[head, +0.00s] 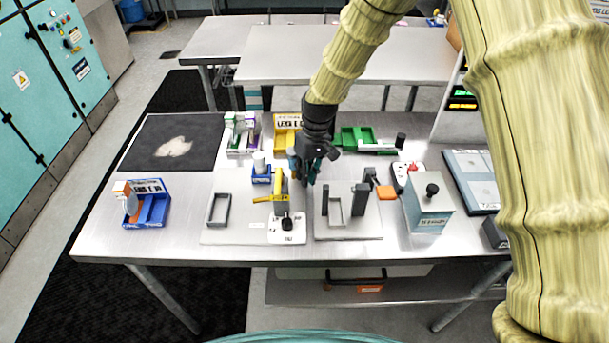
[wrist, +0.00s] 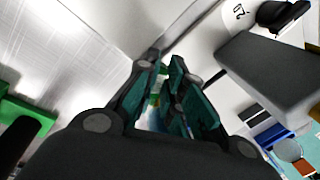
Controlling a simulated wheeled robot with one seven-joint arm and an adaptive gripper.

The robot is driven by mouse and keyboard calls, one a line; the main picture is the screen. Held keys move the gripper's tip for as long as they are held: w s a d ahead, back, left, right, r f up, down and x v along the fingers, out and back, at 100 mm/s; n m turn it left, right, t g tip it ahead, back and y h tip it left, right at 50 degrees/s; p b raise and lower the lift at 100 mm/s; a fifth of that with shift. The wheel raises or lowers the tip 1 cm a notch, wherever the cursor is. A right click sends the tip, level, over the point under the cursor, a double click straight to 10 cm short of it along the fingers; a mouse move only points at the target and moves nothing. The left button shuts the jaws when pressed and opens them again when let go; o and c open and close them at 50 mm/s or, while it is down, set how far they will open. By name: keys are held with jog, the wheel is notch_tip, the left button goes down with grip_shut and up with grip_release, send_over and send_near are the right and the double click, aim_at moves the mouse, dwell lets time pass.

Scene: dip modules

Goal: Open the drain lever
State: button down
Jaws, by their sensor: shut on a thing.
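A yellow lever-like part (head: 270,198) stands on a light plate at the middle front of the table, with a black knob (head: 287,222) at its base. I cannot tell for sure that it is the drain lever. My gripper (head: 305,177) points down behind and to the right of it, apart from it in the picture. In the wrist view the fingers (wrist: 170,82) are closed around a small pale blue and green thing (wrist: 155,115). The fingers hide most of it.
Two dark upright blocks (head: 361,198) stand on a right-hand plate (head: 348,231). A grey-blue box (head: 428,212) with a black knob is farther right. A blue bin (head: 147,211) is at left, a green tray (head: 354,138) behind. A dark mat (head: 140,155) lies back left.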

jog(key=n, duration=0.1)
jog(key=w+n, duration=0.1)
jog(key=n, duration=0.1)
jog(key=w+d+n, duration=0.1)
jog(key=n, duration=0.1)
jog(key=shift+w+d+g+h, duration=0.1)
jog(key=shift+g+h, duration=0.2)
jog(key=shift+w+r+n+h, duration=0.1)
jog(key=shift+w+n, duration=0.2)
jog(key=shift+n, duration=0.55)
jog(key=shift+w+f+n+h, duration=0.1)
jog(key=shift+w+n, duration=0.25)
jog(key=shift+n, duration=0.45)
jog(key=shift+w+r+n+h, duration=0.1)
jog(key=shift+w+n, duration=0.2)
jog(key=shift+n, duration=0.55)
jog(key=c, duration=1.5)
grip_release()
jog(key=shift+d, duration=0.1)
jog(key=r, duration=0.4)
jog(key=w+r, duration=0.1)
jog(key=r, duration=0.3)
jog(key=w+r, duration=0.1)
jog(key=r, duration=0.2)
jog(key=shift+d+r, duration=0.1)
jog(key=shift+r, duration=0.3)
jog(key=shift+s+f, duration=0.1)
